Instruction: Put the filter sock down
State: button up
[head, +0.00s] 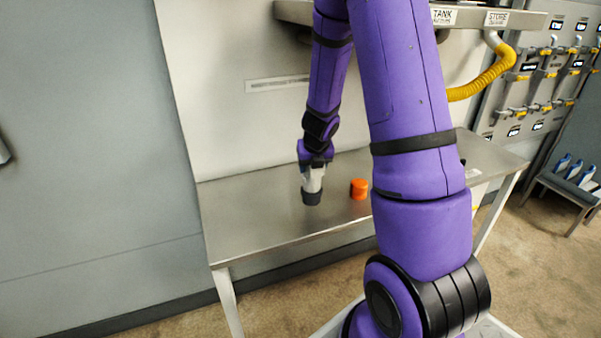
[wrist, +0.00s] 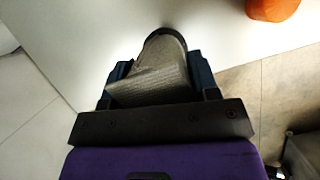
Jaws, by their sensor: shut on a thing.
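The filter sock (head: 313,181) is a grey-white fabric tube with a dark end. In the head view it is upright below my gripper (head: 314,169), over the left part of the metal table (head: 265,219). Its dark lower end is at or just above the table top; I cannot tell whether it touches. In the wrist view the grey woven sock (wrist: 160,72) sits between the two fingers of my gripper (wrist: 158,85), which is shut on it. The fingers partly hide its sides.
An orange cylinder (head: 359,189) stands on the table just right of the sock. The table's front edge is close by. A wall panel stands behind, with a shelf (head: 460,17) and a yellow hose (head: 488,82) above. The table's left end is clear.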

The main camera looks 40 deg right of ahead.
jog(key=shift+w+a+f, duration=0.25)
jog(key=shift+w+f, duration=0.35)
jog(key=shift+f, duration=0.05)
jog(key=shift+w+a+f, duration=0.3)
jog(key=shift+w+f, duration=0.35)
jog(key=shift+w+a+f, duration=0.25)
jog(key=shift+w+f, duration=0.35)
jog(key=shift+f, duration=0.05)
jog(key=o, duration=1.3)
jog(key=shift+f, duration=0.1)
jog(key=shift+o, duration=0.2)
